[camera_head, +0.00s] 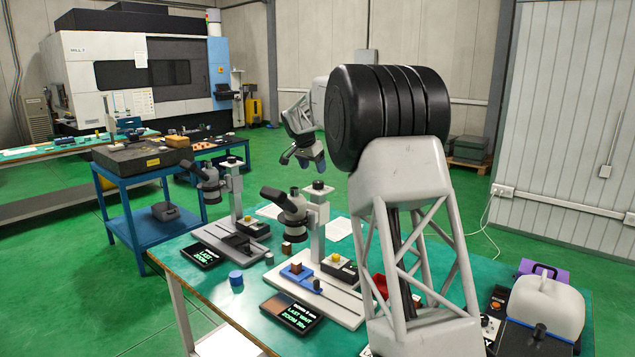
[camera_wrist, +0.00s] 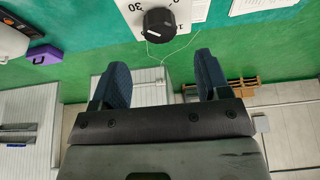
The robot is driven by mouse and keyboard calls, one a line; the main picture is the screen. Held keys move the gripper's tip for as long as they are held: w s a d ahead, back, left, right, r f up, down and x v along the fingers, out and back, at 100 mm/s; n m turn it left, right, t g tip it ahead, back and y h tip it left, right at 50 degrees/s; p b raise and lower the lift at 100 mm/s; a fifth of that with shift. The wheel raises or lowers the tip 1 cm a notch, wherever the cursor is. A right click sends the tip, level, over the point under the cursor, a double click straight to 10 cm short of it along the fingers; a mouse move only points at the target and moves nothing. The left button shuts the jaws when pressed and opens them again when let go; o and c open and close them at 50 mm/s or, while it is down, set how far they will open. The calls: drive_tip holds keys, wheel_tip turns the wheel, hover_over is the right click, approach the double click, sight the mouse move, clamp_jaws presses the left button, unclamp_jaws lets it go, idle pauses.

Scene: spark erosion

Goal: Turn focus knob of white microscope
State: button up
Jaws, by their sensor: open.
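The white microscope (camera_head: 317,232) stands on the teal table, with a white base, a white column and a grey head with black eyepieces. A black knob (camera_head: 318,185) sits on top of its column. In the wrist view a round black knob (camera_wrist: 158,25) with a white pointer sits on a white dial plate with numbers; it appears to be the same knob. My gripper (camera_head: 303,161) is open and empty, above and apart from the microscope. In the wrist view its two dark blue fingers (camera_wrist: 160,65) are spread, with the knob beyond their tips.
A second microscope (camera_head: 238,200) with a grey base stands to the left. A dark display (camera_head: 292,311), a blue cylinder (camera_head: 236,278) and a small box with a yellow button (camera_head: 340,265) are nearby. A purple object (camera_head: 543,270) lies at the right. Air around my gripper is clear.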

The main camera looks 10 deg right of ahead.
sight(318, 182)
drive_tip(key=shift+x, duration=3.45)
drive_tip(key=c, duration=0.9)
drive_tip(key=shift+c, duration=0.2)
